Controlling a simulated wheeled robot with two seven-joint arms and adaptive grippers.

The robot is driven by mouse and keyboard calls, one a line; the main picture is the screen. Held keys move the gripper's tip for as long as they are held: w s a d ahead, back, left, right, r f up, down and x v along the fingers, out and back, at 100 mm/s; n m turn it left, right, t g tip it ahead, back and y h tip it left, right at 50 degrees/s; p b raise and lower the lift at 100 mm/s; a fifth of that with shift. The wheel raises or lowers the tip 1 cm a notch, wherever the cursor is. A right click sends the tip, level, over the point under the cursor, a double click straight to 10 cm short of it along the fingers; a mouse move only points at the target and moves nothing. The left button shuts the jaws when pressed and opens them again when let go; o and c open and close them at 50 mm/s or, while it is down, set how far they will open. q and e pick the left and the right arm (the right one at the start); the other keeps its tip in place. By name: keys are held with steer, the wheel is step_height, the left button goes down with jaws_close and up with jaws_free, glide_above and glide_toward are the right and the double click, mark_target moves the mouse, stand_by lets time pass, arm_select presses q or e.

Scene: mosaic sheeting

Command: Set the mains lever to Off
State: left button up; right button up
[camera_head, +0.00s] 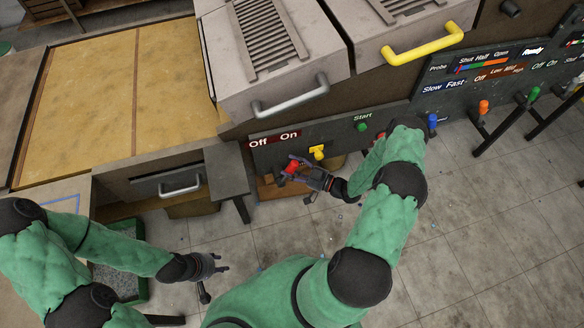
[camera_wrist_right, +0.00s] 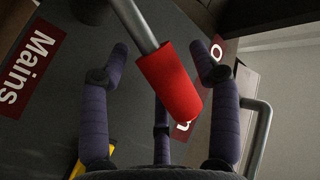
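The mains lever has a red handle (camera_head: 291,168) on a grey shaft. It stands out from the panel below the red "Off On" label (camera_head: 274,140), nearer the "On" side. My right gripper (camera_head: 298,172) is at the handle. In the right wrist view, the red handle (camera_wrist_right: 170,82) lies between my right gripper's spread fingers (camera_wrist_right: 163,62), with gaps visible on both sides. The red "Mains" label (camera_wrist_right: 28,70) is at the left there, and the handle hides part of another label. My left gripper (camera_head: 213,278) is empty, low and left of the panel, with fingers apart.
A yellow handle (camera_head: 317,152) is just right of the mains lever. A green Start button (camera_head: 362,127) and a blue-topped lever (camera_head: 432,120) are farther right. A dark side table (camera_head: 227,170) stands left of the panel. The tiled floor in front shows small debris.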

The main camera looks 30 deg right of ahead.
mark_target(283, 177)
jaws_close()
steer(key=shift+w+a+r+n+g+h+p, duration=0.2)
steer(key=shift+a+r+n+g+h+p, duration=0.2)
steer(key=shift+a+r+n+g+p, duration=0.55)
steer(key=p, duration=0.1)
steer(key=a+h+p, duration=0.1)
steer(key=shift+w+a+f+n+g+p, duration=0.1)
steer(key=shift+w+a+n+g+p, duration=0.2)
steer(key=shift+n+p, duration=0.1)
steer(key=shift+w+a+n+g+h+p, duration=0.2)
steer(key=shift+a+n+g+h+p, duration=0.35)
steer(key=shift+a+h+p, duration=0.4)
steer(key=shift+w+a+f+n+g+h+p, duration=0.15)
steer(key=shift+a+f+n+g+h, duration=0.2)
steer(key=shift+a+h, duration=0.25)
steer(key=shift+w+a+f+n+g+h+p, duration=0.15)
steer(key=shift+a+f+n+g+h, duration=0.2)
steer(key=shift+a, duration=0.35)
steer(key=shift+r, duration=0.1)
